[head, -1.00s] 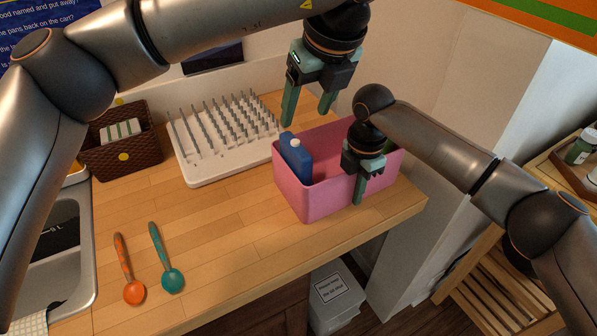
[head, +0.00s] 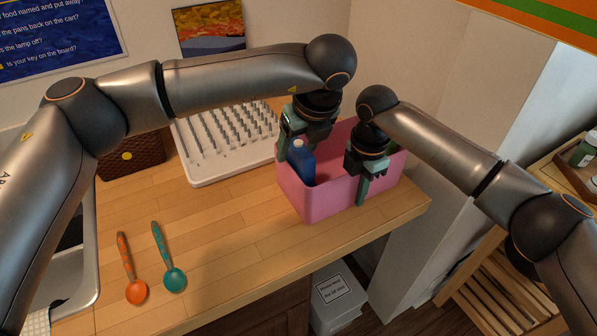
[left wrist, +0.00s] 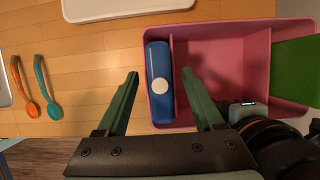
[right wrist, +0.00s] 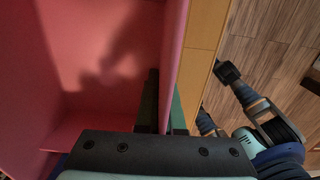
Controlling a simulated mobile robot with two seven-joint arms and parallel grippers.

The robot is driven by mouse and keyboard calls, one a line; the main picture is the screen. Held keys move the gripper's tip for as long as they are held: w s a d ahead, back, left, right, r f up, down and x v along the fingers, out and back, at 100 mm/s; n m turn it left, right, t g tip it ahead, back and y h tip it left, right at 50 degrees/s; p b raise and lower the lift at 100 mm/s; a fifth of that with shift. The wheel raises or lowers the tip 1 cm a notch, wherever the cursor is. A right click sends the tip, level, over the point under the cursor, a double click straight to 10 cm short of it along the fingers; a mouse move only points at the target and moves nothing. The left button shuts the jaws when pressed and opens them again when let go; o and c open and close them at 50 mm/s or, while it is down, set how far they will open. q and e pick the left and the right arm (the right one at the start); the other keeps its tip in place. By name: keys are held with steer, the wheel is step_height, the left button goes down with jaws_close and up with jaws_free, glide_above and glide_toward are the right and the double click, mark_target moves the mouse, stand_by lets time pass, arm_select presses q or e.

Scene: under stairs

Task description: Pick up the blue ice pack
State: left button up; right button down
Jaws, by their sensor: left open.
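The blue ice pack (head: 301,164), with a white cap, stands upright in the left end of the pink bin (head: 322,203). My left gripper (head: 303,138) is open just above it. In the left wrist view the ice pack (left wrist: 158,101) lies between the open fingers, apparently not gripped. One finger is over the counter outside the bin; the other is over the bin, right of a thin divider (left wrist: 178,60). My right gripper (head: 363,186) is shut on the bin's near wall, one finger inside and one outside, as the right wrist view shows the wall (right wrist: 176,55).
A white peg drying rack (head: 200,180) stands left of the bin. A brown basket (head: 135,158), orange spoon (head: 136,290) and teal spoon (head: 174,279) are further left by the sink. Something green (left wrist: 297,70) lies in the bin's right end. The counter's front edge is close.

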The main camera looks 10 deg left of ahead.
arm_select(q)
steer(key=shift+f, duration=0.25)
stand_by(0.5)
jaws_close()
stand_by(0.6)
stand_by(0.8)
